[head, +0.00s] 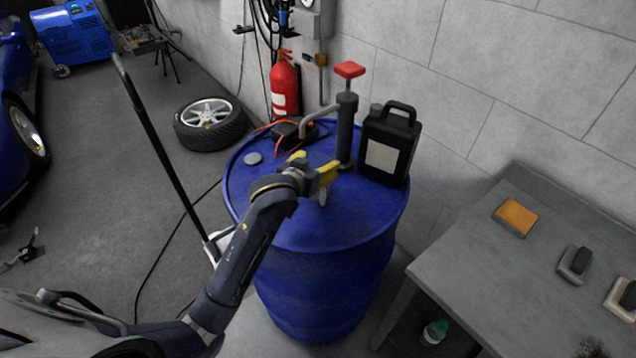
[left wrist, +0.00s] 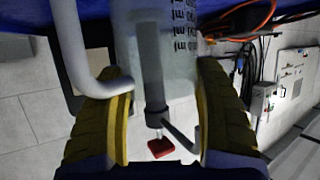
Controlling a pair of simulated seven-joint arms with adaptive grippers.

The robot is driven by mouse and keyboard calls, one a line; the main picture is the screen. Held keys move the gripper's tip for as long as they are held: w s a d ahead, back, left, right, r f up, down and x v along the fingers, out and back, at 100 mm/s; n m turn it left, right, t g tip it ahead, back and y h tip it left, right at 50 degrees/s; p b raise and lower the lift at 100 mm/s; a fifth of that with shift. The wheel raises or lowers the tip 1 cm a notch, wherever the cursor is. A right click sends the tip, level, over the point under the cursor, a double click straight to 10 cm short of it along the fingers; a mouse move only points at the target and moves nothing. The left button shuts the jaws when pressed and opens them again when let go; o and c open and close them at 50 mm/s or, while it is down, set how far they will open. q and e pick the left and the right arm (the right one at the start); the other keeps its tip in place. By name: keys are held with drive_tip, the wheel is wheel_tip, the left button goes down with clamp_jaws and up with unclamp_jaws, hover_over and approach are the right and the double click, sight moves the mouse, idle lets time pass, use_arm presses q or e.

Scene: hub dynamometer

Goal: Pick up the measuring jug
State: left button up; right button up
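The measuring jug (left wrist: 183,60) is a translucent grey vessel with dark printed marks in the left wrist view. It stands between the two yellow fingers of my left gripper (left wrist: 165,105), with little or no gap on either side. I cannot tell if both fingers press on it. A curved grey bar (left wrist: 72,45), which looks like its handle, shows beside it. In the head view my left gripper (head: 313,165) is above the blue drum's top and mostly hides the jug. My right gripper is not in view.
The blue drum (head: 320,275) also carries a pump with a red handle (head: 349,70), a black canister (head: 388,145), a grey cap (head: 253,158) and an orange cable. A grey workbench (head: 470,250) stands to the right. A fire extinguisher (head: 285,87) hangs behind.

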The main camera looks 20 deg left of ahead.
use_arm(q)
drive_tip(key=c, duration=0.9)
drive_tip(key=shift+c, duration=0.2)
drive_tip(key=shift+r, duration=0.1)
